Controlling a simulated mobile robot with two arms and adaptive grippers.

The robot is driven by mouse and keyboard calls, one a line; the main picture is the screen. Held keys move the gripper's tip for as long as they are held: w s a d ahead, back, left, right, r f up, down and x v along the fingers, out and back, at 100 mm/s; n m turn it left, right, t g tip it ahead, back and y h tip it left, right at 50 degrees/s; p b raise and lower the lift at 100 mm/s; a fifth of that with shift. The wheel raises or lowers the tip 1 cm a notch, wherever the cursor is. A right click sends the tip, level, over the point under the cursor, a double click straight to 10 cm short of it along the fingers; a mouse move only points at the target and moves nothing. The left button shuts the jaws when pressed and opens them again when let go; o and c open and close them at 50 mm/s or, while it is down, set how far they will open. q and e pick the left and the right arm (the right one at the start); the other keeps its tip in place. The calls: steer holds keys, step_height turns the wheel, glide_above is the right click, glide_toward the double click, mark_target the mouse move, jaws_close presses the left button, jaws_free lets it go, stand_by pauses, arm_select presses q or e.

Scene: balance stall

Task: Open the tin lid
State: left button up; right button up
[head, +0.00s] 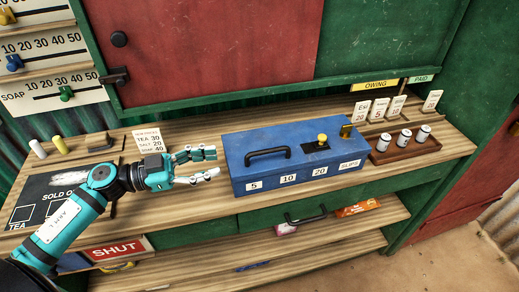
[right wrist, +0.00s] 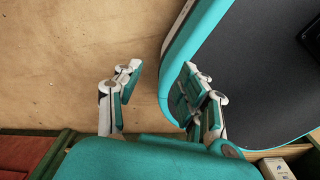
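The blue tin (head: 292,156) stands on the wooden counter with its lid closed. A black handle (head: 267,153) and a yellow knob (head: 322,139) are on the lid, and a brass piece (head: 346,131) stands at its right back corner. Labels 5, 10, 20 and SLIPS run along its front. My left gripper (head: 211,163) is open and empty, its fingers just left of the tin, apart from it as far as I can tell. My right gripper (right wrist: 158,95) is open and empty above the floor in the right wrist view, away from the tin.
A brown tray (head: 378,157) with small white cylinders stands right of the tin. Small cards stand behind it. A black SOLD OUT board (head: 33,188) and chalks lie at the left. A drawer handle (head: 306,216) juts out below the counter. A lower shelf (head: 330,235) holds packets.

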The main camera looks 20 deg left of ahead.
mark_target(259, 153)
arm_select(q)
steer(key=p+x, duration=0.1)
steer(key=x, duration=1)
steer(key=shift+w+p, duration=0.25)
steer(key=shift+p, duration=0.15)
steer(key=shift+w+d, duration=0.15)
steer(key=shift+d, duration=0.2)
jaws_close()
arm_select(e)
steer(key=shift+w+a+r, duration=0.15)
steer(key=shift+w+r, duration=0.15)
steer(key=shift+r, duration=0.25)
steer(key=shift+w+a+r, duration=0.1)
steer(key=shift+w+r, duration=0.15)
steer(key=shift+r, duration=0.25)
